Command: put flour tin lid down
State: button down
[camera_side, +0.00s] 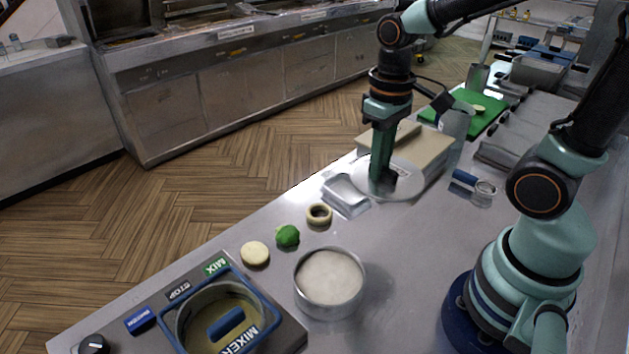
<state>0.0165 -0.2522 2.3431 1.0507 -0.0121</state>
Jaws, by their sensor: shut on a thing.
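The flour tin (329,283) stands open on the steel counter, filled with a pale powder. The flour tin lid (408,188) is a pale, round, flat disc farther back along the counter. My gripper (383,184) points down and is shut on the lid near its middle. The fingers hide the part they grip. The lid looks about level and low, in front of a beige box. I cannot tell whether it touches the counter.
A small metal tray (346,194) is left of the lid, and a blue-handled tool (472,184) is right. A cream ring (319,214), a green lump (288,236) and a pale disc (255,254) lie near the tin. The mixer (268,313) is at the front; the beige box (428,146) stands behind.

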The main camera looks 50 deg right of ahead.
notch_tip(320, 180, down, 16)
jog(key=shift+r, duration=0.15)
dwell(0.4)
jog(key=c, duration=0.8)
grip_release()
notch_tip(320, 180, up, 12)
jog(key=r+t, duration=0.2)
jog(key=r, duration=0.1)
jog(key=r+t, duration=0.1)
jog(key=r, duration=0.3)
jog(key=w+r+t, duration=0.1)
jog(key=r+t, duration=0.1)
jog(key=r, duration=0.2)
jog(key=shift+w+a+t, duration=0.1)
jog(key=shift+a+t, duration=0.15)
jog(key=shift+t, duration=0.05)
